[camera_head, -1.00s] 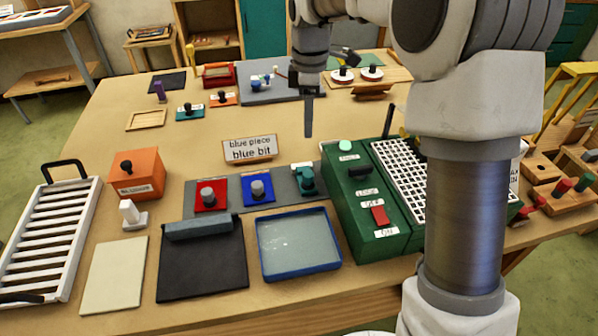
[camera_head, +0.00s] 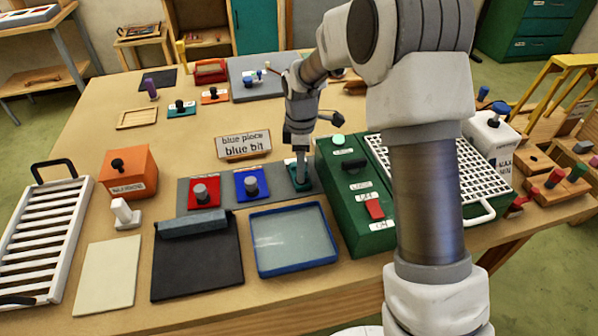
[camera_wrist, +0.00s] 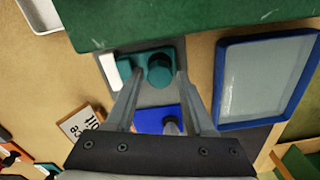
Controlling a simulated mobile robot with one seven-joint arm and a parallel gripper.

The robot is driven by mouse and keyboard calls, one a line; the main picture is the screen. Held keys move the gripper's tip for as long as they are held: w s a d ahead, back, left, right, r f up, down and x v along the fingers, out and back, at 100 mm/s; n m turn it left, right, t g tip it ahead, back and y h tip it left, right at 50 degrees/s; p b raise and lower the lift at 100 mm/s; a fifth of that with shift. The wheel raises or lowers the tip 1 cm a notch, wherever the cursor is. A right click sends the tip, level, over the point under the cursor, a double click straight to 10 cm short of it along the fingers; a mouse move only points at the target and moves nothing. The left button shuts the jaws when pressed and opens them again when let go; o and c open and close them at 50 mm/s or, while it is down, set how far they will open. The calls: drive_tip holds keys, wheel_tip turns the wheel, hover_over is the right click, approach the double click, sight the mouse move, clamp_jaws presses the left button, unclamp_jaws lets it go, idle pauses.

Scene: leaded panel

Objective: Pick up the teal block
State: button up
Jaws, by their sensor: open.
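The teal block (camera_head: 292,184) sits at the right end of the grey strip (camera_head: 223,192), largely hidden by my gripper in the head view. In the wrist view, the teal block (camera_wrist: 133,65) has a round teal knob and a white piece on its left. My gripper (camera_head: 300,178) is over the block. In the wrist view, the open fingers (camera_wrist: 158,74) reach to either side of the knob, with no clear contact showing.
The blue block (camera_head: 251,184) and red block (camera_head: 204,195) share the strip. The green box (camera_head: 345,215) stands close on the right, the blue-rimmed tray (camera_head: 257,265) in front. A sign (camera_head: 243,156) reading "blue bit" stands behind.

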drive_tip(key=shift+f, duration=0.7)
clamp_jaws()
wheel_tip(320, 180, up, 10)
drive_tip(key=shift+r, duration=0.1)
drive_tip(key=shift+c, duration=1.3)
unclamp_jaws()
clamp_jaws()
